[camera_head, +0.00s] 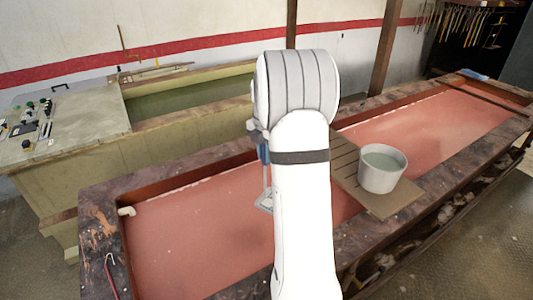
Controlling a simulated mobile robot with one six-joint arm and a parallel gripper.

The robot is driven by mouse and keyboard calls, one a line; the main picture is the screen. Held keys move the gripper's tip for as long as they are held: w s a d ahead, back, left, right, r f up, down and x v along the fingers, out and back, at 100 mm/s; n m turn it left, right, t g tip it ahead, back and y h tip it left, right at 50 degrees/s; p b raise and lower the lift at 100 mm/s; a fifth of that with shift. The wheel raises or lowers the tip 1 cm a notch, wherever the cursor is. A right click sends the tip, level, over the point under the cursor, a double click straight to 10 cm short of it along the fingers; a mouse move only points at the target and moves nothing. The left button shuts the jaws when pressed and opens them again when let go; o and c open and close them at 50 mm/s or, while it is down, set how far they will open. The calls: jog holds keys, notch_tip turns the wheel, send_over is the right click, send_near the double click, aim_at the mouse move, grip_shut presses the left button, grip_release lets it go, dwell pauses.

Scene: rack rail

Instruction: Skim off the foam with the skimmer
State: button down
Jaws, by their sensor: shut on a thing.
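My arm fills the middle of the view and hides much of what lies behind it. My gripper (258,137) shows only in part at the arm's left side and is shut on the skimmer. The skimmer (266,200) hangs down, with a blue part above and a flat pale end low over the reddish tank; whether it touches the liquid I cannot tell. The long tank (100,218) holds reddish liquid (190,245). Thin whitish foam (178,189) shows along its far edge. A white bucket (382,170) with pale greenish liquid stands on a board across the tank.
The slatted board (345,160) spans the tank right of my arm. A second tank (190,103) with dark green liquid and a cluttered worktop (85,125) stand behind. A hook-ended rod (110,275) lies on the near left rim. Posts rise behind the tank.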

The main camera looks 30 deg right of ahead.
jog(key=s+b, duration=0.6)
jog(key=s, duration=3.1)
jog(key=shift+b, duration=0.35)
jog(key=shift+f, duration=0.1)
